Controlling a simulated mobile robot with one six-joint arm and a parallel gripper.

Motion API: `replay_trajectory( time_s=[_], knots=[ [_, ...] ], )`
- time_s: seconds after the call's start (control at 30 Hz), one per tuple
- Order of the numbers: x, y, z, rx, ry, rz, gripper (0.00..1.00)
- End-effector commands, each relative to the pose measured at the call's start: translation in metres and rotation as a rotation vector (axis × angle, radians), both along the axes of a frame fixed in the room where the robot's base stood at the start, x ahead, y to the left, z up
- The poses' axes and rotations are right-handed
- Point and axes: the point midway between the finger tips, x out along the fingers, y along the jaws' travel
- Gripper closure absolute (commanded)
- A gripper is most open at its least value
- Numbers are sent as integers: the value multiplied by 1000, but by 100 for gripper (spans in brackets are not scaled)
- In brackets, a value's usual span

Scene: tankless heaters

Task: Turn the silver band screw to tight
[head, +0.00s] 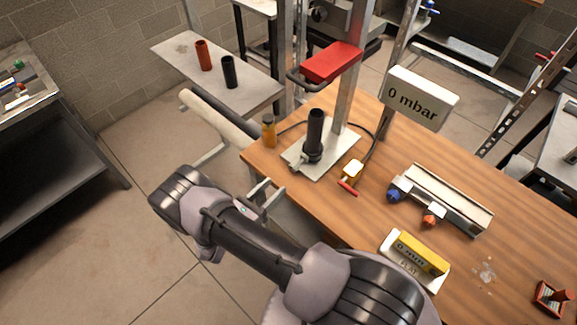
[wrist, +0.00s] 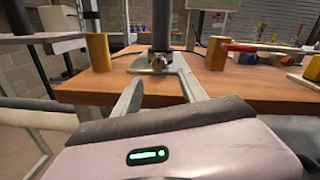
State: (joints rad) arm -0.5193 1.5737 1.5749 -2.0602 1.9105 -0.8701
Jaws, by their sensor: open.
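A black upright pipe (head: 314,130) stands on a flat metal plate (head: 326,158) on the wooden bench. At the pipe's foot is a small silver fitting (head: 298,163), which looks like the band with its screw. My gripper (head: 274,188) is open and empty, just off the bench's near edge. In the wrist view its two fingers (wrist: 160,76) point at the band, one on each side, still short of it.
An amber cylinder (head: 269,131) stands left of the plate. A yellow valve with a red handle (head: 348,187) lies to the right, below a "0 mbar" sign (head: 421,97). A red lever head (head: 331,62) overhangs behind the pipe. The plate's front is clear.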

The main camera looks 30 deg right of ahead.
Motion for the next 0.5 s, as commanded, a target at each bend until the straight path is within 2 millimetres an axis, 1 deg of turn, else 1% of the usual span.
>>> replay_trajectory(
  time_s=[0.03,0.2,0.33,0.5],
  knots=[
    [4,-14,0,0,1,-6,50],
    [21,-53,0,1,0,-5,50],
    [29,-74,0,1,0,-3,50],
    [35,-86,0,1,-1,-2,50]
  ],
)
